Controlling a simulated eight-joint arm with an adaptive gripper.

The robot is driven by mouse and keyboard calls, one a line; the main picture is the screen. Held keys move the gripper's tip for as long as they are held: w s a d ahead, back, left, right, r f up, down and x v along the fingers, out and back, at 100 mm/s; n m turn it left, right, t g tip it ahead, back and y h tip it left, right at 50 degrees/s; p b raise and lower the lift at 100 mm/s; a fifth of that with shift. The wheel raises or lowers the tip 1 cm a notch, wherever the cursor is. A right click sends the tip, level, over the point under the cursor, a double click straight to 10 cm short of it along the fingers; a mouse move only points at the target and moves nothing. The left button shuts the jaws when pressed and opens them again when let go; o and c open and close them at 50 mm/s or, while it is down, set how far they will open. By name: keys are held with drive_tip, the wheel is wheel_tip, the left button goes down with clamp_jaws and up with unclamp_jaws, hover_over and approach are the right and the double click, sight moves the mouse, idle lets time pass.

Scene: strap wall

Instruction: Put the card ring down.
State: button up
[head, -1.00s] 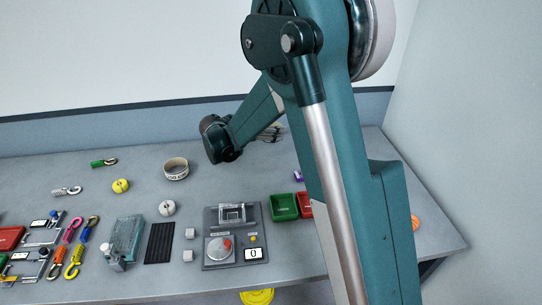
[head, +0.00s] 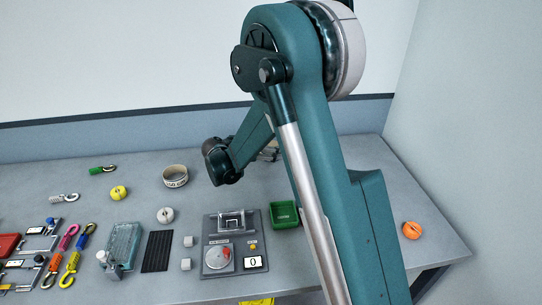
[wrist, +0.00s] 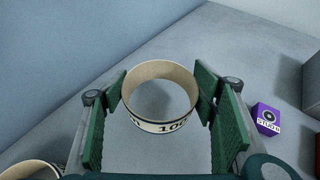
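The card ring (wrist: 161,122), a cream band with black print on its outside, is between the two fingertips of my gripper (wrist: 162,92) in the wrist view. The green pads meet it on its left and right sides, so the gripper looks shut on it. Its open top faces the camera, and grey surface shows through it. I cannot tell whether its lower edge touches the table. In the head view my arm hides the ring and most of the gripper.
A second, similar ring (head: 175,176) stands on the table (head: 330,155); it also shows at the wrist view's lower left (wrist: 30,171). A purple box (wrist: 267,119) lies right of the gripper. A green bin (head: 285,215) and an orange ball (head: 411,230) are nearer the front.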

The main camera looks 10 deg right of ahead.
drive_tip(key=shift+f+b, duration=0.5)
drive_tip(key=shift+f, duration=1.35)
drive_tip(key=shift+f, duration=0.2)
drive_tip(key=o, duration=0.7)
drive_tip(key=shift+c, duration=0.2)
drive_tip(key=shift+r, duration=0.15)
drive_tip(key=shift+r, duration=0.15)
drive_tip(key=p+v, duration=0.2)
drive_tip(key=v, duration=1)
